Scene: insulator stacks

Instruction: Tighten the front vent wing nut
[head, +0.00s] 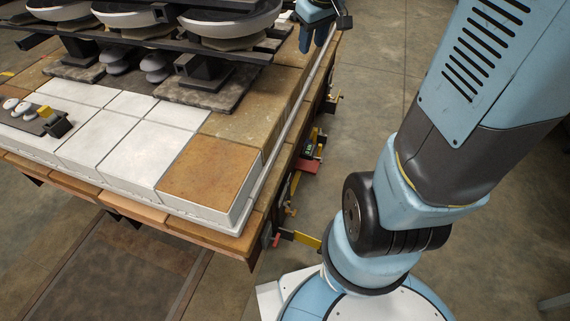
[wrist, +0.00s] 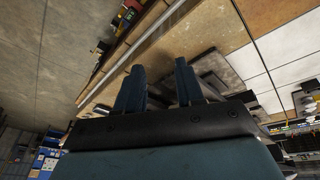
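I cannot make out a wing nut for certain. Small fittings line the right side of the cart (head: 246,233): a yellow bar (head: 307,240) with a red tip low at the near corner, a dark box with a green face (head: 308,149) above a red plate (head: 306,166), and a yellow-and-black fitting (head: 329,104) farther back. My gripper (head: 315,38) is at the top of the head view, near the cart's far right edge and apart from these fittings. In the wrist view its two blue fingers (wrist: 161,88) stand apart with nothing between them.
White and brown slabs (head: 135,140) top the cart. Dark racks with white insulator discs (head: 230,25) stand at its back. A small plate with white knobs (head: 30,112) sits at the left. Open concrete floor (head: 368,70) lies right of the cart.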

